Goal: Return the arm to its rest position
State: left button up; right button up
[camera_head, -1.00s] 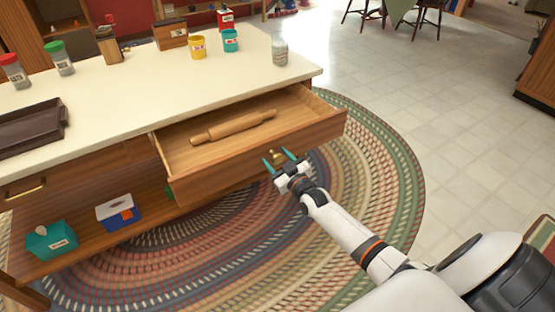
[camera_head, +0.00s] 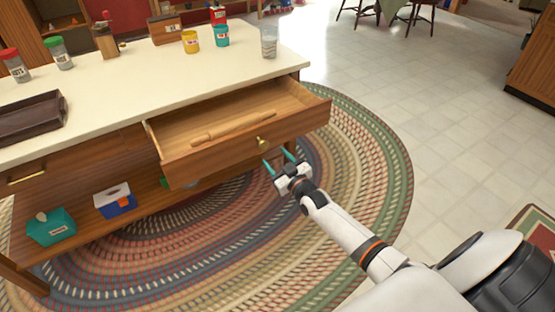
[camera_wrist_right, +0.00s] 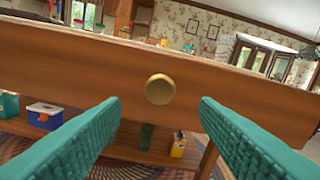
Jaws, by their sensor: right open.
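My right gripper (camera_head: 279,163) is open and empty, with teal fingers. It is in front of the open wooden drawer (camera_head: 215,161), just below and apart from its round brass knob (camera_head: 262,142). In the right wrist view the knob (camera_wrist_right: 159,89) shows between the spread fingers, on the drawer front (camera_wrist_right: 60,70). The drawer is pulled out from the counter and holds a wooden rolling pin (camera_head: 233,127). My left gripper is not in view.
The counter top (camera_head: 150,80) bears a dark tray (camera_head: 30,118), jars and cups. A teal tissue box (camera_head: 50,228) and a blue-and-white box (camera_head: 115,202) stand on the lower shelf. A braided rug (camera_head: 300,240) lies below; open tiled floor (camera_head: 440,110) is at the right.

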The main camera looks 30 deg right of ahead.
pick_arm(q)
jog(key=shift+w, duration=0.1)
pick_arm(e)
jog(key=shift+w, duration=0.1)
jog(key=s+a+f+g+p, duration=0.3)
jog(key=s+f+g+p, duration=0.15)
jog(key=s+f, duration=0.7)
jog(key=s+a+f+g+p, duration=0.25)
jog(key=s+f+g, duration=0.25)
jog(key=s+f, duration=0.6)
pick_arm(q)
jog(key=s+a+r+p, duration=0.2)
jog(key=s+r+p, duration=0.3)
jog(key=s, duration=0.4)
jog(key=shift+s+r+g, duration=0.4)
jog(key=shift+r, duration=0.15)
pick_arm(e)
jog(key=s+a+f+g, duration=0.2)
jog(key=s, duration=0.8)
jog(key=s+a+f+g, duration=0.2)
jog(key=s+f+g, duration=0.1)
jog(key=s, duration=0.7)
jog(key=s+a+f+g, duration=0.2)
jog(key=s+f, duration=0.1)
jog(key=s, duration=0.8)
jog(key=shift+f, duration=0.2)
